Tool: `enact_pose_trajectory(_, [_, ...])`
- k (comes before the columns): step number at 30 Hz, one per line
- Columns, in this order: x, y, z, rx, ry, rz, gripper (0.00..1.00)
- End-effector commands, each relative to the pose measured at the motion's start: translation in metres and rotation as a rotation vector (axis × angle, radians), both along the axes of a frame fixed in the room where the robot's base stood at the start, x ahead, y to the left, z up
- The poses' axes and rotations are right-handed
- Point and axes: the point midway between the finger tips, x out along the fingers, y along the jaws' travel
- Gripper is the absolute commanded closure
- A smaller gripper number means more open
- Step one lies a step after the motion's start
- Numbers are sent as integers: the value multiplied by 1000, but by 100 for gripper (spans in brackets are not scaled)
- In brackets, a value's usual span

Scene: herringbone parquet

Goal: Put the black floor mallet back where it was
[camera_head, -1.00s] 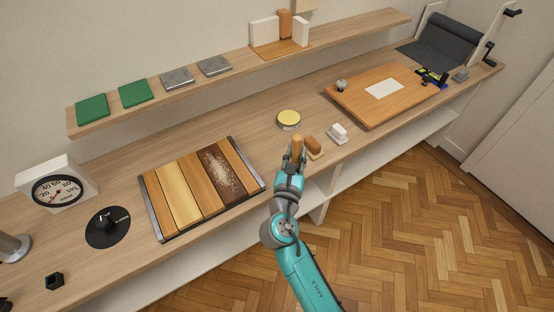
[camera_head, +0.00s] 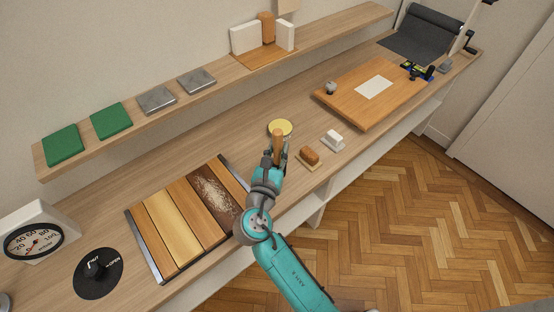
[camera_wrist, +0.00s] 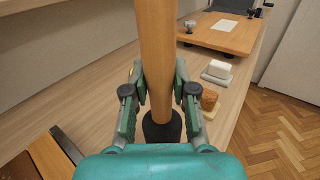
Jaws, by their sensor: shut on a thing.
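My gripper (camera_head: 274,163) is shut on the wooden handle of the mallet (camera_head: 278,145), above the bench near its front edge. In the wrist view the handle (camera_wrist: 156,50) stands upright between the fingers of my gripper (camera_wrist: 154,92). The mallet's black head (camera_wrist: 163,127) is at the lower end, below the fingers. I cannot tell whether the head touches the bench. In the head view the head is hidden by my gripper.
A yellow-topped tin (camera_head: 281,127) is just behind the handle. A brown block (camera_head: 309,154) and a white block (camera_head: 333,139) sit to the right. A panel of wood strips (camera_head: 190,215) lies left. An orange board (camera_head: 376,92) lies farther right.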

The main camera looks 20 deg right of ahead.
Motion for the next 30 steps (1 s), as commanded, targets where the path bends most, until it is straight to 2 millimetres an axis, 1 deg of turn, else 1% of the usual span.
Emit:
enact_pose_trajectory(10, [0,0,-37,-2,1,1,100])
enact_pose_trajectory(23, [0,0,-43,0,-1,1,100])
enact_pose_trajectory(24, [0,0,-43,1,-1,1,64])
enact_pose_trajectory(26, [0,0,-43,1,-1,1,49])
enact_pose_trajectory(30, [0,0,-43,1,-1,1,49])
